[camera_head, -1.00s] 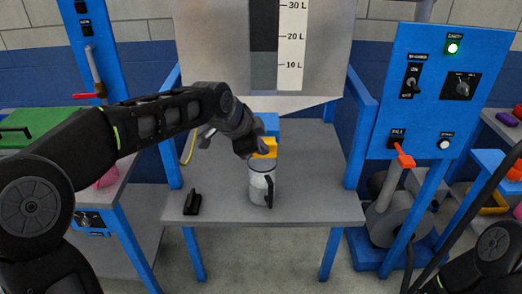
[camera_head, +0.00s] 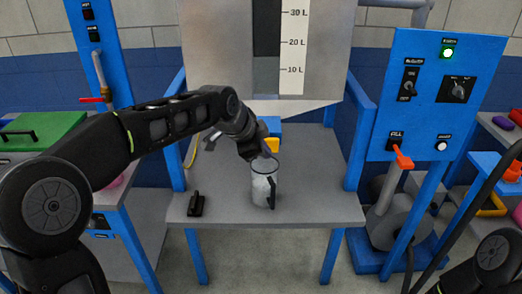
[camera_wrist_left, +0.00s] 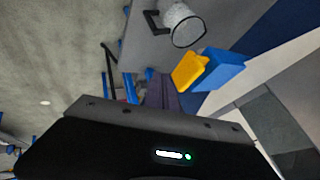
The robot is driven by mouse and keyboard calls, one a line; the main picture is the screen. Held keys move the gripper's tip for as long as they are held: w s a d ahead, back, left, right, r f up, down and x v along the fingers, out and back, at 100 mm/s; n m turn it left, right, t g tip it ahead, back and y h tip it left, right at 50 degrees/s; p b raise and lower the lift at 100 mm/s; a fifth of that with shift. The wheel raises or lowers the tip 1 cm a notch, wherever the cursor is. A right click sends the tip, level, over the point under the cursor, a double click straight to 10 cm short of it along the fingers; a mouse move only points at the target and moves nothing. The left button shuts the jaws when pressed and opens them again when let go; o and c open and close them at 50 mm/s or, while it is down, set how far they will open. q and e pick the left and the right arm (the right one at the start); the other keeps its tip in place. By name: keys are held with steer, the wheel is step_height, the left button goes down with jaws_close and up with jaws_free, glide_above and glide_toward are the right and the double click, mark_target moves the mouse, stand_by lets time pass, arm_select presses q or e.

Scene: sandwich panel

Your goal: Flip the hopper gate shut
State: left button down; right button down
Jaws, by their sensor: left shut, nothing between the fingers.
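The hopper (camera_head: 225,60) is a grey bin with a litre scale above the table. Below it is a blue block (camera_head: 268,127) with a yellow flap (camera_head: 272,145), which appears to be the gate. My left gripper (camera_head: 266,155) is shut and empty, just in front of the flap and partly covering it. In the left wrist view, the yellow flap (camera_wrist_left: 188,71) stands out from the blue block (camera_wrist_left: 222,69), beside my left fingers (camera_wrist_left: 160,93). I cannot tell whether they touch. My right gripper is out of view; only part of that arm shows.
A grey-white jug (camera_head: 263,188) stands on the table (camera_head: 325,205) just below my left gripper. A small black handled object (camera_head: 196,204) lies left of it. A blue control panel (camera_head: 430,125) with an orange lever (camera_head: 402,158) stands to the right.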

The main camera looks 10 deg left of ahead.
arm_select(q)
steer(key=b+v, duration=0.1)
steer(key=v, duration=0.8)
steer(key=shift+s+a+r, duration=0.15)
steer(key=shift+r, duration=0.15)
steer(key=w+d+f+n+t+h, duration=0.1)
steer(key=w+d+f+n, duration=0.1)
steer(key=f+n, duration=0.25)
steer(key=w+d+f+n+t, duration=0.1)
steer(key=w+d+f+n, duration=0.2)
steer(key=f, duration=0.3)
steer(key=s+d+f+n+g, duration=0.1)
steer(key=s+d+f+n, duration=0.15)
steer(key=f, duration=0.75)
steer(key=s+d+f+n+g, duration=0.1)
steer(key=s+f+n, duration=0.15)
steer(key=f, duration=0.75)
steer(key=s+d+f+n+g, duration=0.1)
steer(key=s+f+g, duration=0.2)
steer(key=s+f, duration=0.8)
steer(key=s+d+f+n+g, duration=0.1)
steer(key=s+f+n+g, duration=0.1)
steer(key=s+f, duration=0.9)
steer(key=s+g, duration=0.1)
steer(key=s, duration=0.7)
steer(key=shift+s+d+f, duration=0.15)
steer(key=shift+d+f, duration=0.1)
steer(key=shift+d, duration=0.05)
